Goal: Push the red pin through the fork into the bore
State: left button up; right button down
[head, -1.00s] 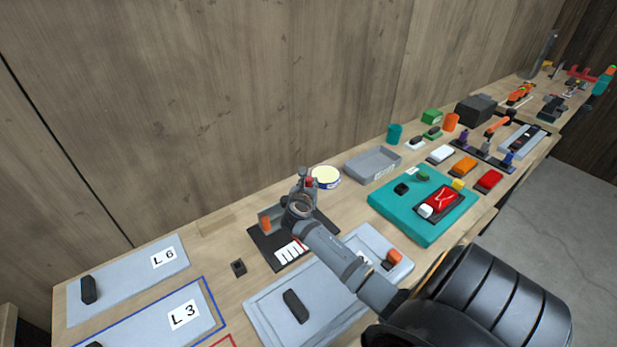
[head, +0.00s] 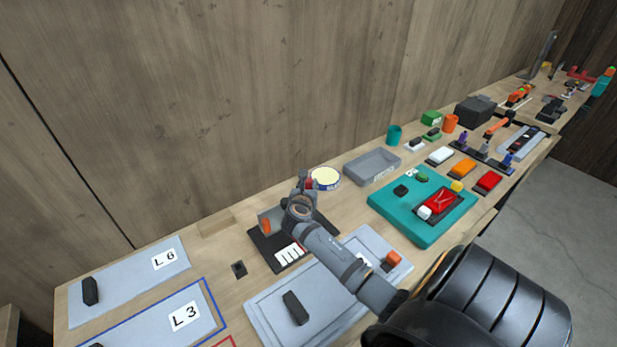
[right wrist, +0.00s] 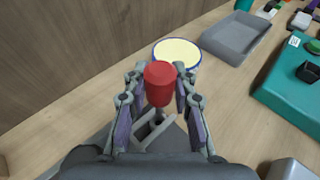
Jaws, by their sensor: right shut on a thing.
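The red pin (right wrist: 159,82) is between the two fingers of my right gripper (right wrist: 160,88), which is shut on it. A grey forked part (right wrist: 153,130) with a dark slot shows just below the pin in the right wrist view. I cannot tell whether the pin's lower end touches or enters it; the bore is not clear. In the head view my right gripper (head: 304,183) is over the black base (head: 268,248) of the fixture and hides much of it. An orange piece (head: 265,225) shows at the fixture's left. My left gripper is not in view.
A round cream-topped tin (head: 325,178) stands close behind the gripper. A grey tray (head: 373,167) and a teal board (head: 425,228) lie to the right. Grey panels (head: 345,262) lie in front, under my arm. The wooden wall rises behind the bench.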

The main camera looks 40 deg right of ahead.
jog(key=shift+p, duration=0.4)
jog(key=shift+f+b, duration=1.75)
jog(key=shift+f, duration=1)
jog(key=c, duration=1)
grip_release()
jog(key=shift+r, duration=0.1)
